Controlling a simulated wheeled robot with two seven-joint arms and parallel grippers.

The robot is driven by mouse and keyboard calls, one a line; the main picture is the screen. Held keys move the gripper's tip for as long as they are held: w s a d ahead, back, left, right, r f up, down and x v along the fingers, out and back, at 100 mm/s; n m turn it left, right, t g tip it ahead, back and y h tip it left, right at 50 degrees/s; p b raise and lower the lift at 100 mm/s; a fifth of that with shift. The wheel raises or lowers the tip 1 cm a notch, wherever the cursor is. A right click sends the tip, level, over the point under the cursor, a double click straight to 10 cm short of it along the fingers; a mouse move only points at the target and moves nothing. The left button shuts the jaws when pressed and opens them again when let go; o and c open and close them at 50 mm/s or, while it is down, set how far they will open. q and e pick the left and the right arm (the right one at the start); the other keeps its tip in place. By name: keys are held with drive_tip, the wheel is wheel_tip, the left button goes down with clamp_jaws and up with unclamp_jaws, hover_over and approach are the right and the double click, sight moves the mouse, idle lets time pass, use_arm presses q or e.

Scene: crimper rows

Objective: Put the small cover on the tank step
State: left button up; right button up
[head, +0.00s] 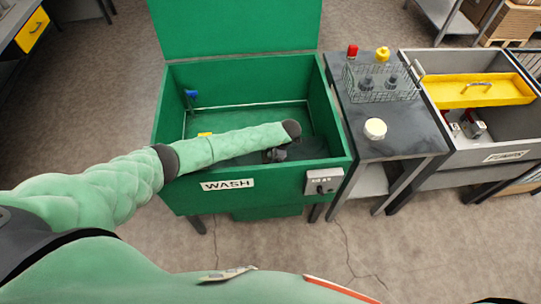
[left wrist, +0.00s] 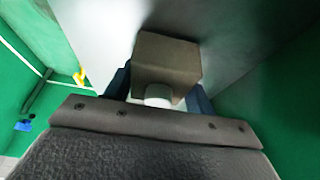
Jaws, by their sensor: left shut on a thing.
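My left gripper (head: 276,155) is down inside the green wash tank (head: 172,120), near its front right. In the left wrist view its blue-grey fingers (left wrist: 160,88) are shut on a grey-brown boxy piece with a pale round knob, which looks like the small cover (left wrist: 167,58). In the head view my arm and gripper mostly hide the held piece. A pale flat surface (left wrist: 98,35) lies beyond the piece in the wrist view; I cannot tell whether it is the tank step or whether the piece touches it. My right gripper is not in view.
The tank's green lid (head: 235,25) stands open at the back. A blue item (head: 191,94) and a yellow item (head: 205,134) are inside the tank. To the right, a dark side table (head: 405,137) holds a wire basket (head: 352,88) and a round yellow-white jar (head: 375,129).

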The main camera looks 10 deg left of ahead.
use_arm(q)
drive_tip(key=shift+f, duration=0.1)
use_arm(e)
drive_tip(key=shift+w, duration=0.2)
use_arm(q)
drive_tip(key=o, duration=1.2)
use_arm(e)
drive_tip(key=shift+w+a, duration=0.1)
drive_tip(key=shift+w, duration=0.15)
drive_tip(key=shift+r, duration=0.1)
use_arm(q)
drive_tip(key=shift+w+d+r+b, duration=0.15)
drive_tip(key=shift+d+r+b, duration=0.05)
drive_tip(key=shift+r+b, duration=0.25)
drive_tip(key=b+v, duration=0.3)
drive_tip(key=v, duration=0.8)
drive_tip(key=shift+b, duration=0.35)
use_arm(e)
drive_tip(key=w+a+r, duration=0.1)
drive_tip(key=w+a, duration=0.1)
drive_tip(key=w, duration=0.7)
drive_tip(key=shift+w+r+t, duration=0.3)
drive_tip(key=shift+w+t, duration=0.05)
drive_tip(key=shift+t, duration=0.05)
